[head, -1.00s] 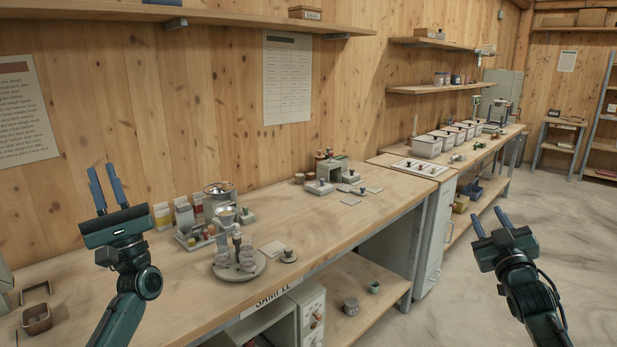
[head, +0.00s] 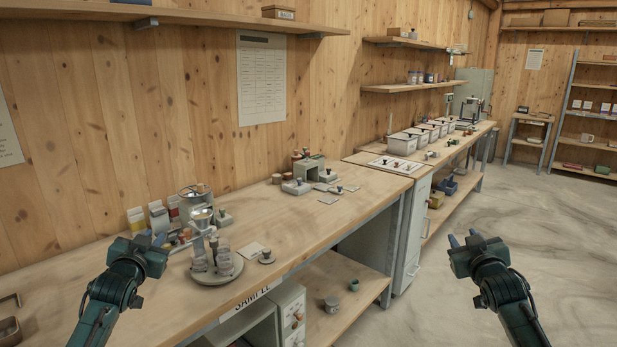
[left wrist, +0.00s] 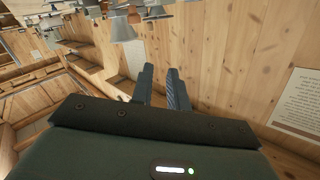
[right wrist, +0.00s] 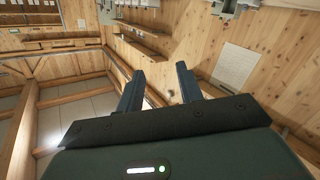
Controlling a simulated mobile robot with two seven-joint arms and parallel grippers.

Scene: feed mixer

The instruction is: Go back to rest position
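My left gripper (head: 151,238) is at the lower left of the head view, in front of the workbench. Its fingers (left wrist: 160,88) are apart in the left wrist view, with nothing between them. My right gripper (head: 464,239) is at the lower right of the head view, over the open floor. Its fingers (right wrist: 159,90) are wider apart in the right wrist view and hold nothing. Both grippers point away from me at a similar height. In the head view the left gripper overlaps the bench and lies close to the items there; I cannot tell the distance.
The wooden workbench (head: 290,231) runs along the left wall. A round-based scale (head: 216,272), packets and a grey block set (head: 308,171) stand on it. A white cabinet (head: 414,233) stands beyond. The floor (head: 515,225) at the right is clear.

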